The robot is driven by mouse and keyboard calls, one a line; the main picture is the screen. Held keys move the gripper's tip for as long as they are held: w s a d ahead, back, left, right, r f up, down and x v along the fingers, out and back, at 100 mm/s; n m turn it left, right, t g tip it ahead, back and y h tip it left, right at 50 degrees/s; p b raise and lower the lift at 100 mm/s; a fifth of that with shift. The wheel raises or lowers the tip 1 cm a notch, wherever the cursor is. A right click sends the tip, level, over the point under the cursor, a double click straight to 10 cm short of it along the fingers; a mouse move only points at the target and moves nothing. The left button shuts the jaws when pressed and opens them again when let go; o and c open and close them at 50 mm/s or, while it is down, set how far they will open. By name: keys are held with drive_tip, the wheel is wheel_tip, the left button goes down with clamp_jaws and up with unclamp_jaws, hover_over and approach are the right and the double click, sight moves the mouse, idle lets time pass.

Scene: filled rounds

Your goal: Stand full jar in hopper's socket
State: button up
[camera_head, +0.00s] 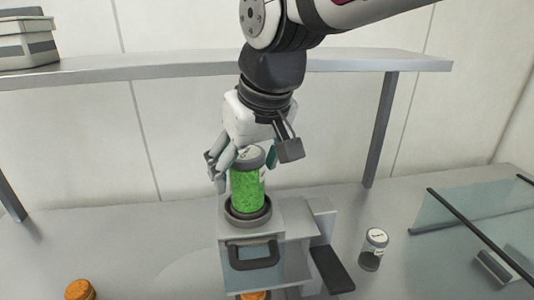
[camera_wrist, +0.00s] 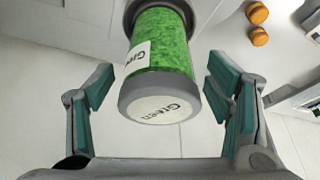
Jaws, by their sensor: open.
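A clear jar (camera_head: 247,190) full of green pieces, with a grey lid, stands upright in the round grey socket (camera_head: 238,218) on top of the hopper (camera_head: 230,253). In the wrist view the jar (camera_wrist: 162,42) shows its white "Green" label and its lid marked "Green". My gripper (camera_head: 243,163) is at the jar's top, with its fingers on either side. In the wrist view my gripper (camera_wrist: 162,100) is open, with gaps between both fingers and the jar. The jar's base is sunk within the socket's rim.
A mostly empty labelled jar (camera_head: 373,250) stands to the right of the hopper. An orange-topped item (camera_head: 80,290) is at the front left. A glass panel (camera_head: 475,225) is at the right. A shelf (camera_head: 150,68) with boxes (camera_head: 25,42) runs behind my arm.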

drive_tip(key=v, duration=0.8)
drive_tip(key=shift+d+r, duration=0.1)
drive_tip(key=shift+r, duration=0.05)
drive_tip(key=s+d+f+m+h, duration=0.1)
drive_tip(key=s+d+f+m, duration=0.1)
drive_tip(key=d, duration=0.6)
drive_tip(key=s+d+f+m+t+h, duration=0.1)
drive_tip(key=s+d+f+m, duration=0.2)
drive_tip(key=d, duration=0.5)
drive_tip(key=s+d+f+m+t, duration=0.1)
drive_tip(key=s+d+f+m, duration=0.1)
drive_tip(key=s+d+f, duration=0.3)
drive_tip(key=d, duration=0.3)
drive_tip(key=shift+f+h, duration=0.2)
drive_tip(key=shift+h, duration=0.2)
